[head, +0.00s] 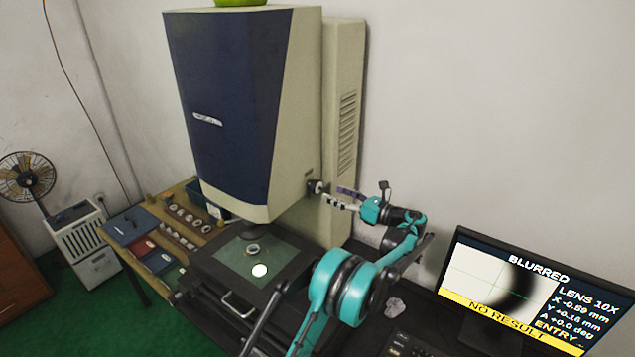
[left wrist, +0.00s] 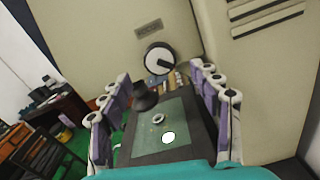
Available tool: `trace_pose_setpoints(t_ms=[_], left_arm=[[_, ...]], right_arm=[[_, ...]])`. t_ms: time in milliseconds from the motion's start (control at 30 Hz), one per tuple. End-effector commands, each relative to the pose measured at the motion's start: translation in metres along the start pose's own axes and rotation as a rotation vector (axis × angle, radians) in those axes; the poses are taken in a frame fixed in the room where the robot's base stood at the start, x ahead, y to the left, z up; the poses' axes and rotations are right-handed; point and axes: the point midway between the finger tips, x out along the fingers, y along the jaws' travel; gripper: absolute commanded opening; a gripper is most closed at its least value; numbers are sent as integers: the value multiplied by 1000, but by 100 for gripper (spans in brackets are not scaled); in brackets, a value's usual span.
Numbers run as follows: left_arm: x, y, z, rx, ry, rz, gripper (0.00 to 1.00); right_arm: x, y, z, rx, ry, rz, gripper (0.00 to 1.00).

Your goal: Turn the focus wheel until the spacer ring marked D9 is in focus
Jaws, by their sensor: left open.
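The focus wheel (head: 317,187) is a small dark-and-white knob low on the right side of the measuring machine; it also shows in the left wrist view (left wrist: 158,60). My left gripper (head: 340,198) is just right of the wheel, pointing at it. In the left wrist view its fingers are spread, with the wheel beyond them and apart. A small ring (head: 253,249) lies on the glass stage (head: 232,256); its marking is too small to read. The screen (head: 530,292) reads BLURRED, LENS 10X and NO RESULT, over a smeared dark arc. My right gripper is out of view.
The machine's tall blue-and-cream housing (head: 235,105) stands beside the wheel. A bench (head: 145,213) at the left holds several rings and coloured trays. A keypad (head: 405,343) lies in front of the screen. A bright round spot (head: 260,270) shows on the stage.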

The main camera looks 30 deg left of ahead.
Motion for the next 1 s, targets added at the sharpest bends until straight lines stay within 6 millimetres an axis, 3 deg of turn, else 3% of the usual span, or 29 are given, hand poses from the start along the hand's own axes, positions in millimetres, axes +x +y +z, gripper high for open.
trace_pose_setpoints(t_ms=[500, 833, 867, 1000], left_arm=[[71, 0, -1, 0, 1, 2, 63], [76, 0, -1, -1, 1, 0, 63], [76, 0, -1, -1, 1, 0, 58], [76, 0, -1, -1, 1, 0, 21]], right_arm=[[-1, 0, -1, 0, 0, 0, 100], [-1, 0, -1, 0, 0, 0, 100], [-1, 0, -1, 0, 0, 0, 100], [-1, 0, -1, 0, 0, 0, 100]])
